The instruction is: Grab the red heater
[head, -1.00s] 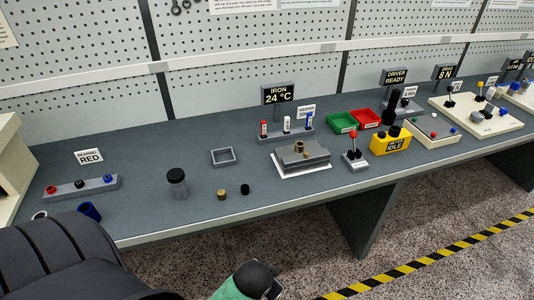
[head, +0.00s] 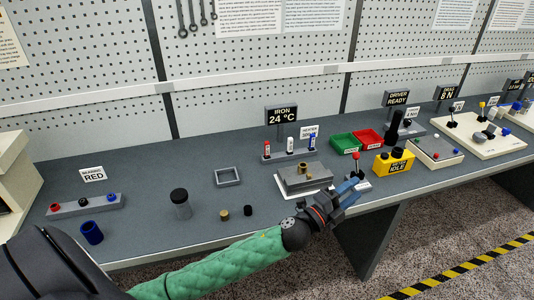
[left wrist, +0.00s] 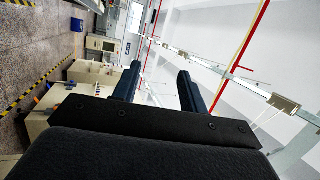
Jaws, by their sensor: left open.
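The red heater (head: 267,150) is a small upright piece with a red top and white label, at the left end of a grey rack (head: 283,156) under the iron display. A similar dark-marked heater (head: 290,145) and a blue heater (head: 312,142) stand in the same rack. My left gripper (head: 348,192) is over the bench's front edge, right of and nearer than the rack, apart from the heater. Its two dark blue fingers also show in the left wrist view (left wrist: 158,88), spread with nothing between them. My right gripper is not seen.
A grey block on a white plate (head: 304,178) stands between the rack and my gripper. A red-knobbed lever (head: 356,158) is close behind the gripper. A yellow box (head: 394,163) and green (head: 345,143) and red bins (head: 369,138) stand right. Bench left of the rack has free room.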

